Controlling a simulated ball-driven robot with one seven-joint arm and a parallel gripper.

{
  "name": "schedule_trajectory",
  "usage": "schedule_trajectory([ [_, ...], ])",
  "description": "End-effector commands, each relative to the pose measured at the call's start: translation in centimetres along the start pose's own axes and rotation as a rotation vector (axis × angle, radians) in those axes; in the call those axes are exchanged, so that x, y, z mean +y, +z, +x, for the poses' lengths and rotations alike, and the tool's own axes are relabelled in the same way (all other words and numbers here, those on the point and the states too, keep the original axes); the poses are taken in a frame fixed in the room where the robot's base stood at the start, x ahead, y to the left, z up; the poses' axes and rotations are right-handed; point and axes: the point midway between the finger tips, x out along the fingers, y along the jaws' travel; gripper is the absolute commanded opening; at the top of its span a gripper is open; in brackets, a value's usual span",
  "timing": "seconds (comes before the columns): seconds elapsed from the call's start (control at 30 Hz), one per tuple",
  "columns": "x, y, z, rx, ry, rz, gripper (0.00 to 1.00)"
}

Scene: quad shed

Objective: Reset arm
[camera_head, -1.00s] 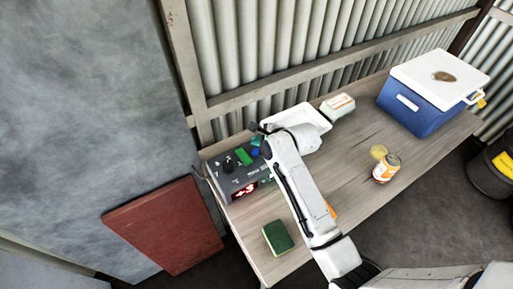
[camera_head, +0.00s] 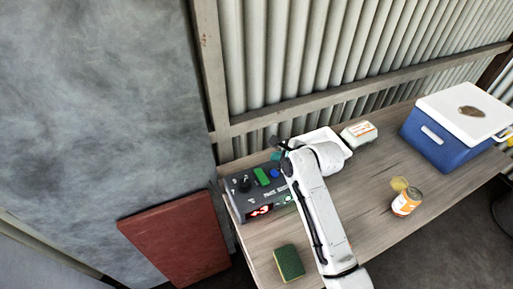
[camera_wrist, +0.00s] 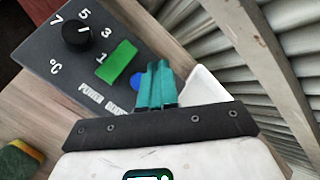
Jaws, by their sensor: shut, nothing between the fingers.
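My arm reaches over the wooden table (camera_head: 300,225) in the head view. In the wrist view my gripper (camera_wrist: 158,68) shows two teal fingers pressed together, with nothing between them. Below and beyond the fingers is a grey control box (camera_head: 262,192) with a black knob, a green button, a blue button and a red lit display. It also shows in the wrist view (camera_wrist: 45,65), where the fingertips appear near the blue button (camera_wrist: 137,82). I cannot tell whether they touch it.
A green sponge (camera_head: 289,262) lies at the front left. A corrugated wall borders the table.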

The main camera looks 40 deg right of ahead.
Motion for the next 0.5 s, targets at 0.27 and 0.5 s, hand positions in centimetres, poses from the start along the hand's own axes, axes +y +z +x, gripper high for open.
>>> schedule_trajectory([
  [0.27, 0.4, -0.2, 0.0, 0.005, 0.007, -0.024, 0.00],
  [0.5, 6.1, -2.7, -1.1, 0.059, 0.119, -0.403, 0.00],
])
